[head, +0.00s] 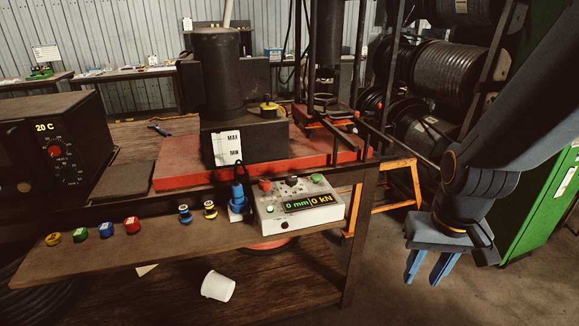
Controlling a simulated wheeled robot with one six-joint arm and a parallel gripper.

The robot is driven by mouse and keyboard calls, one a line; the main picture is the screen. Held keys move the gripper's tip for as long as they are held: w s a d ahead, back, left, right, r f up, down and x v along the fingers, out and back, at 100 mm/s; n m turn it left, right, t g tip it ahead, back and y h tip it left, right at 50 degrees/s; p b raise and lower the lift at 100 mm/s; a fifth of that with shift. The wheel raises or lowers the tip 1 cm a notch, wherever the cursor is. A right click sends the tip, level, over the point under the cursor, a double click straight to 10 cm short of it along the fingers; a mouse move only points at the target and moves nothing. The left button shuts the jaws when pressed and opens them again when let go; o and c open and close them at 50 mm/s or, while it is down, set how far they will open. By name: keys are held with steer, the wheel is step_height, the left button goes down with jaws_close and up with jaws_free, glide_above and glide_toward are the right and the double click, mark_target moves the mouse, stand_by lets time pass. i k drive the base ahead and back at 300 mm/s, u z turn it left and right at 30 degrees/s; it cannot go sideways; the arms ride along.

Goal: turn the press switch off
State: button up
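The press control box (299,207) is a pale grey unit on the front shelf of the bench. Its display (308,203) is lit and reads 0 mm and 0 kN. On top are a red button (264,184), a black switch knob (291,180) and a green button (317,179). The knob's setting is too small to tell. My gripper (428,268) hangs right of the bench, clear of the box, its two blue fingers apart and pointing down. Nothing is between them.
The black press (219,75) stands on a red base (175,169) behind the box. A blue tool (238,190) stands left of the box, with several coloured rolls (107,229) further left. An orange stand (388,208) and green cabinet (545,207) flank my arm.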

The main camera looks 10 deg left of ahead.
mark_target(265, 185)
steer(key=u, duration=0.1)
steer(key=i, duration=0.9)
steer(key=u, duration=0.3)
